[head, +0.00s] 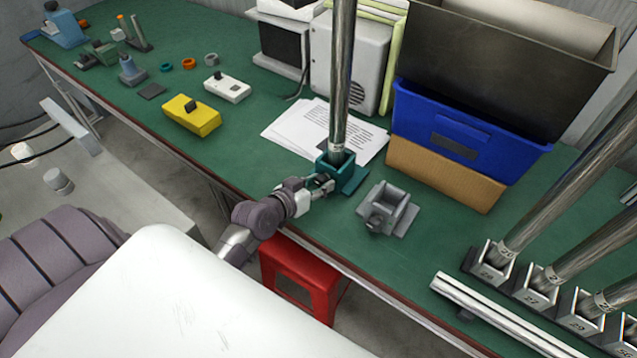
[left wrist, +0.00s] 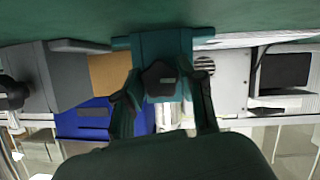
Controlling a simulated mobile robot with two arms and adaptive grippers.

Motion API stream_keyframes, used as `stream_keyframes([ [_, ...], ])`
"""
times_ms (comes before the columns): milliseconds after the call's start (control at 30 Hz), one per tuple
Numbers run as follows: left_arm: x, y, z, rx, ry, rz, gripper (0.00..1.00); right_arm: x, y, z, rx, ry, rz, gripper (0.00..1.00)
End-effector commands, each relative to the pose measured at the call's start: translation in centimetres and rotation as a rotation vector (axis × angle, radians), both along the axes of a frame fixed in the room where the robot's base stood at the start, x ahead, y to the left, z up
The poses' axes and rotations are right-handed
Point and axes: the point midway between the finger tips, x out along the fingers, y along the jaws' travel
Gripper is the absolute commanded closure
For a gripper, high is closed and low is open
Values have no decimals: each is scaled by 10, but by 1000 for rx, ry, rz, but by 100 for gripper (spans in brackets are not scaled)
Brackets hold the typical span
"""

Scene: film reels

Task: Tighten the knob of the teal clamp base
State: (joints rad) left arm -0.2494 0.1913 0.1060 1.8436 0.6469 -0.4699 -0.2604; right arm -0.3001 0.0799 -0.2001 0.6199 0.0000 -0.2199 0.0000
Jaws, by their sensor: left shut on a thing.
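The teal clamp base (head: 352,178) stands on the green bench near its front edge, with a tall steel tube (head: 340,90) upright in it. My left gripper (head: 324,184) reaches it from the front left. In the left wrist view, the teal base (left wrist: 188,45) has a dark knob (left wrist: 160,78) on its near face. The two fingers of my left gripper (left wrist: 163,105) are at either side of this knob and shut on it. In the head view, the gripper hides the knob. My right gripper is in neither view.
A grey clamp base (head: 388,209) without a tube stands just right. Paper sheets (head: 300,130) lie behind. A blue bin (head: 465,135) stands behind right, numbered tubes in bases (head: 540,285) at far right. A red stool (head: 300,275) is below the bench edge.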

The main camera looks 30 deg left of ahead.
Motion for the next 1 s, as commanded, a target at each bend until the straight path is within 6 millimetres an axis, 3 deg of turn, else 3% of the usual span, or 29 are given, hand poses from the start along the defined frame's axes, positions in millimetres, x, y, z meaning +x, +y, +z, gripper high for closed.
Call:
stream_keyframes([
  [367,0,0,4,95,-7,0,95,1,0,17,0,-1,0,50],
  [700,0,-2,4,342,-26,-1,95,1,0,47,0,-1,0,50],
  [1000,0,-2,2,525,-42,1,95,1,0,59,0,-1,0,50],
])
